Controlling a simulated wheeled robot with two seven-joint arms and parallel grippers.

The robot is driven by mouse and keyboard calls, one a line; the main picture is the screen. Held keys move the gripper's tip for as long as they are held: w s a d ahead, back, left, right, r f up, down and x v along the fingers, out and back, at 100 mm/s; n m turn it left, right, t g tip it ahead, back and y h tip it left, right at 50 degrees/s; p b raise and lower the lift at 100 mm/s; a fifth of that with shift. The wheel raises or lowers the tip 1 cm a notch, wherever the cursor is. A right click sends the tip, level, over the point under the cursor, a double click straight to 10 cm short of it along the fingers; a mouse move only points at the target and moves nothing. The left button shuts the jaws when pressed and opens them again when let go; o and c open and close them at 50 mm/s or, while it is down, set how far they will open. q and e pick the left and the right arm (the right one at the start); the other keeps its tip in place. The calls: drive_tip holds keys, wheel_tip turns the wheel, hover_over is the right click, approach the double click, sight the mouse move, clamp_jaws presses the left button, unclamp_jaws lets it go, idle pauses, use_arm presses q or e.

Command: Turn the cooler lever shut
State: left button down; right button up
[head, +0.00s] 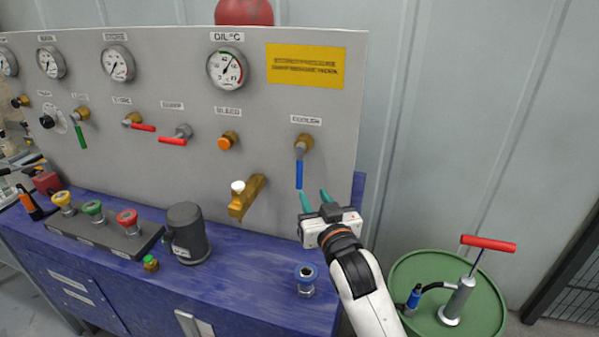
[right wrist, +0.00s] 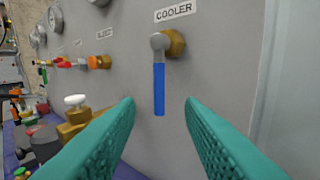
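The cooler lever (head: 299,172) has a blue handle that hangs straight down from a brass valve (head: 304,142) under the COOLER label on the grey panel. In the right wrist view the blue lever (right wrist: 159,88) is upright in the picture, pointing down from its grey hub. My right gripper (head: 315,200) is just below and to the right of the lever in the head view, with its teal fingers apart and nothing between them. In the right wrist view the lever's lower end shows ahead, between the spread fingers (right wrist: 161,108). My left gripper is not in view.
A brass tap with a white knob (head: 246,195) sticks out to the left of the lever. A dark grey canister (head: 187,233) and a blue-topped fitting (head: 306,279) stand on the blue bench (head: 245,262). A green drum (head: 408,268) with a red-handled pump stands at right.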

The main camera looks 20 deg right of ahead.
sight(300, 175)
drive_tip(key=w+p, duration=0.2)
drive_tip(key=w, duration=0.7)
drive_tip(key=shift+w, duration=1.05)
clamp_jaws()
